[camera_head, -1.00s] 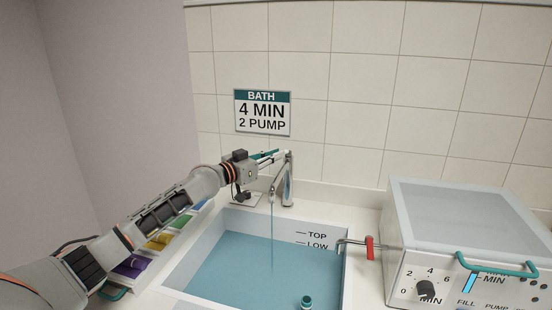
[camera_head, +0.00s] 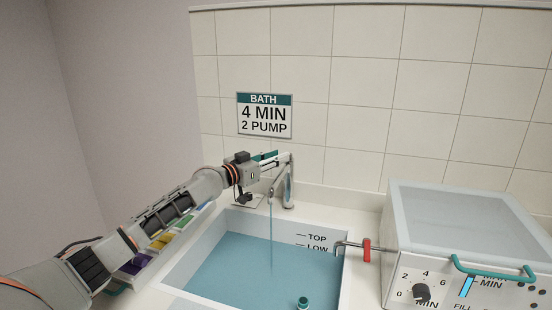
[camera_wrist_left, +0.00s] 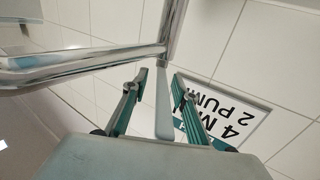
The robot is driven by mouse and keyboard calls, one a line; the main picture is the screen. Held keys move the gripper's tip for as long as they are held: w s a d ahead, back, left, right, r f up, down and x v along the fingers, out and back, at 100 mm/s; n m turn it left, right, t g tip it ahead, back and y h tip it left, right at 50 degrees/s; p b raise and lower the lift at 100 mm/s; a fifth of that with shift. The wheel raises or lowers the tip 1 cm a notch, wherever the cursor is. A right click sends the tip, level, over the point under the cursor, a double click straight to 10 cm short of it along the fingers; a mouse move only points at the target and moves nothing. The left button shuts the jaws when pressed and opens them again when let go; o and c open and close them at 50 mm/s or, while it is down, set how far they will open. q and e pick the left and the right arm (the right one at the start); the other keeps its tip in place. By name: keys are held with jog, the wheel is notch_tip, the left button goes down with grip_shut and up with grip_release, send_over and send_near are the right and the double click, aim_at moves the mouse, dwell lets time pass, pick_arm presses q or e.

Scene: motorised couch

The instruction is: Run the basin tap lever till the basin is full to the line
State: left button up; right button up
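The basin (camera_head: 205,225) holds blue water (camera_head: 235,270). Its back wall carries a TOP mark (camera_head: 317,238) and a LOW mark (camera_head: 317,249); the water's edge looks a little below LOW. The chrome tap (camera_head: 289,185) stands behind the basin, and a thin stream (camera_head: 271,235) falls from its spout. My left gripper (camera_head: 272,157) is at the top of the tap. In the left wrist view the tap lever (camera_wrist_left: 163,105) lies between the two fingers (camera_wrist_left: 160,76), with gaps visible on both sides. My right gripper is not in view.
A sign (camera_head: 264,115) on the tiled wall reads BATH, 4 MIN, 2 PUMP. A clear-lidded box (camera_head: 470,230) with a dial stands at the right; a pipe with a red lever (camera_head: 367,250) reaches the basin. Coloured compartments (camera_head: 160,242) lie under my left arm. A teal-capped item (camera_head: 304,303) is in the basin.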

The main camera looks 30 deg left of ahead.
aim_at(267, 160)
pick_arm(q)
jog(key=shift+s+a, duration=0.1)
jog(key=shift+s, duration=0.05)
jog(key=v, duration=1.1)
jog(key=shift+s, duration=0.4)
dwell(0.5)
jog(key=shift+f+p+x, duration=0.15)
jog(key=shift+p+x, duration=0.15)
jog(key=shift+x, duration=1.8)
jog(key=shift+f+p+x, duration=0.1)
jog(key=shift+p+x, duration=0.15)
jog(key=shift+x, duration=1.85)
jog(key=shift+a, duration=0.15)
